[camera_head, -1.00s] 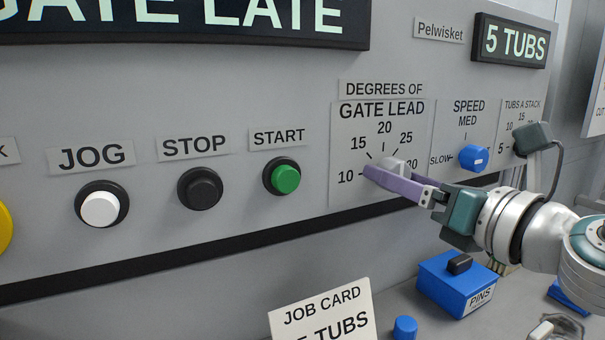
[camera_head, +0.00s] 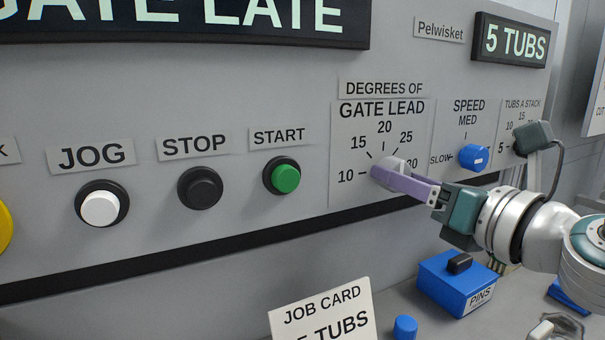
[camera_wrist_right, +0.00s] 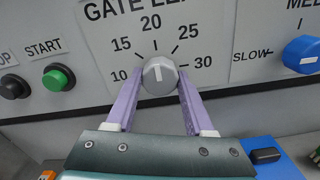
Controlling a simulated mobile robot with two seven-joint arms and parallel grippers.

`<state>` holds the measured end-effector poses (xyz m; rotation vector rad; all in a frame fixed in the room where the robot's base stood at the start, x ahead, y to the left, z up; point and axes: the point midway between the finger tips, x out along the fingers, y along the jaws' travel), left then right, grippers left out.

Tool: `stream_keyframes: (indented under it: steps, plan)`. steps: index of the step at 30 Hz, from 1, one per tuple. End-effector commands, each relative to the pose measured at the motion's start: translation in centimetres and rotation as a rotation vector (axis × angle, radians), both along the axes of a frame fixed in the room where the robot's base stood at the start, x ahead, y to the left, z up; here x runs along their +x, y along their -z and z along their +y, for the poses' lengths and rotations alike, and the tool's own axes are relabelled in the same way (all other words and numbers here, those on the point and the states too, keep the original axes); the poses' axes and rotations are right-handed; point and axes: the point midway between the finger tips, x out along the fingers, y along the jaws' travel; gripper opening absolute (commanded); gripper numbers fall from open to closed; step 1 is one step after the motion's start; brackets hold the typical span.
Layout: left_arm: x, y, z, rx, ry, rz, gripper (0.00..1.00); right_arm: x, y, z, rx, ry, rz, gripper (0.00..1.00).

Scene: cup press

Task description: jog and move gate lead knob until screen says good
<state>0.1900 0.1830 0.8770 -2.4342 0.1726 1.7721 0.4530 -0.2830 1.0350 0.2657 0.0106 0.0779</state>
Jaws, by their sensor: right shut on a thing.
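The gate lead knob (camera_wrist_right: 159,74) is grey and round, with a white pointer line. In the right wrist view the line points about straight up, near the 20 mark. My right gripper (camera_head: 386,171) is shut on the knob, with a purple finger on each side of it; its fingers largely hide the knob in the head view. The screen (camera_head: 180,22) at top left reads "GATE LATE"; its left end is cut off. The white JOG button (camera_head: 100,208) is at left with nothing touching it. My left gripper is not in view.
A black STOP button (camera_head: 201,188) and green START button (camera_head: 286,178) lie between JOG and the knob. A blue speed knob (camera_head: 474,157) is right of my gripper. Below are a blue pins box (camera_head: 448,289) and a job card (camera_head: 322,312). A small display (camera_head: 514,42) reads "5 TUBS".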

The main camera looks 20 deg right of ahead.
Motion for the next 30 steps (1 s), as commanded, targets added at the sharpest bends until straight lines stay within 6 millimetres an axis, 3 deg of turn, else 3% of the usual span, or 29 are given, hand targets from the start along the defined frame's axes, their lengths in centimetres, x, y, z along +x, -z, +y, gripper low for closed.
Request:
stream_keyframes:
  steps: [8,30]
  plan:
    - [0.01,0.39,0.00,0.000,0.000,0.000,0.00,-0.01,0.10,0.02,0.091,0.000,0.007,0.00]
    - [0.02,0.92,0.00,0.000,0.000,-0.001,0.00,0.00,-0.05,0.04,0.654,0.000,0.050,0.00]
